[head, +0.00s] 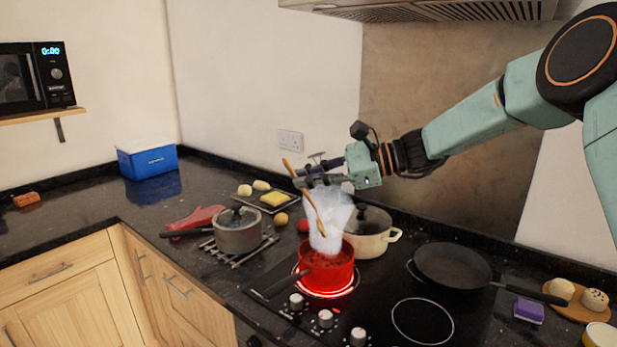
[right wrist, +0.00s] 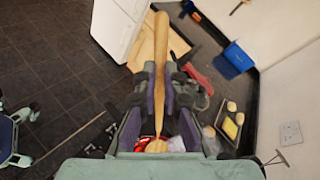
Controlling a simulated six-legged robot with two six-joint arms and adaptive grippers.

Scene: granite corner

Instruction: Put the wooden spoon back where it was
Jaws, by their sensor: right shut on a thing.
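My right gripper (head: 312,176) is shut on the wooden spoon (head: 291,169) and holds it in the air above the hob. The spoon is tilted, its lower end inside white steam (head: 330,212) over the red pot (head: 322,274). In the right wrist view the spoon (right wrist: 161,60) runs between the fingers (right wrist: 166,85), with a rounded end by the red pot. The red pot holds red food and stands on a glowing burner.
A lidded grey pot (head: 238,236) stands on a trivet, left of the red pot. A lidded cream pot (head: 368,243) is close behind it. A black frying pan (head: 452,266) is at the right. The front burner (head: 422,322) is bare.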

